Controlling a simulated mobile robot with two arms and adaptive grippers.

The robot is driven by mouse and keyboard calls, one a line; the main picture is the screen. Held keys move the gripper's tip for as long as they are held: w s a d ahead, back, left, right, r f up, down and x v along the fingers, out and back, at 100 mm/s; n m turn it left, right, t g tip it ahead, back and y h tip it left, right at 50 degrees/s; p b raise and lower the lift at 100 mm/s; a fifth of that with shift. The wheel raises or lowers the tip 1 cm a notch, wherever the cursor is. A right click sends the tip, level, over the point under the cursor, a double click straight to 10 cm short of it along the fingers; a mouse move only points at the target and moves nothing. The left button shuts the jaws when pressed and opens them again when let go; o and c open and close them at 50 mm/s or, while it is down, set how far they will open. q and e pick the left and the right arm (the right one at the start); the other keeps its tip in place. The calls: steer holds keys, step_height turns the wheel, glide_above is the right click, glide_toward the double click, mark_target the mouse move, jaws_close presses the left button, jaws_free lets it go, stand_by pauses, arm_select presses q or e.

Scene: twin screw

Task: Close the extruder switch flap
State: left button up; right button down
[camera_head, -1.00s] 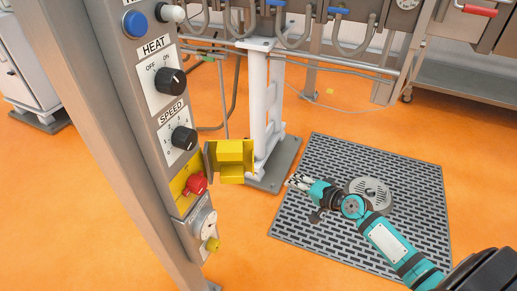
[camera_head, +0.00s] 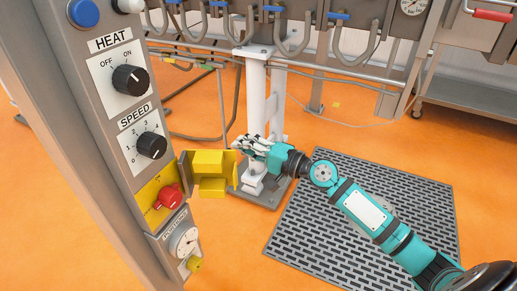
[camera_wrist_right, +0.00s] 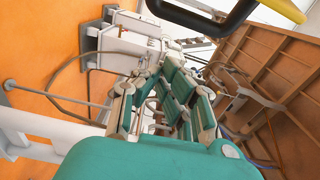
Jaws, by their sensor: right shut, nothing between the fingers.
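The yellow extruder switch flap (camera_head: 212,172) stands open, swung out to the right of the control column. The red rotary switch (camera_head: 170,196) on its yellow plate (camera_head: 148,197) is uncovered. My right gripper (camera_head: 246,143) is shut and empty, just right of the flap's upper outer edge in the head view; I cannot tell whether they touch. Its closed fingers show in the right wrist view (camera_wrist_right: 160,105), with a yellow and black edge (camera_wrist_right: 205,18) above them that I cannot identify for sure. My left gripper is not in view.
The control column carries the HEAT knob (camera_head: 130,79), the SPEED knob (camera_head: 151,145) and the PORTIONS dial (camera_head: 184,241). A white post (camera_head: 257,100) stands behind my right gripper. A floor grate (camera_head: 370,215) lies to the right. Hoses and pipes run across the back.

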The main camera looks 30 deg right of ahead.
steer(key=shift+s+a+p, duration=0.55)
steer(key=shift+s+a, duration=0.5)
steer(key=shift+s, duration=0.2)
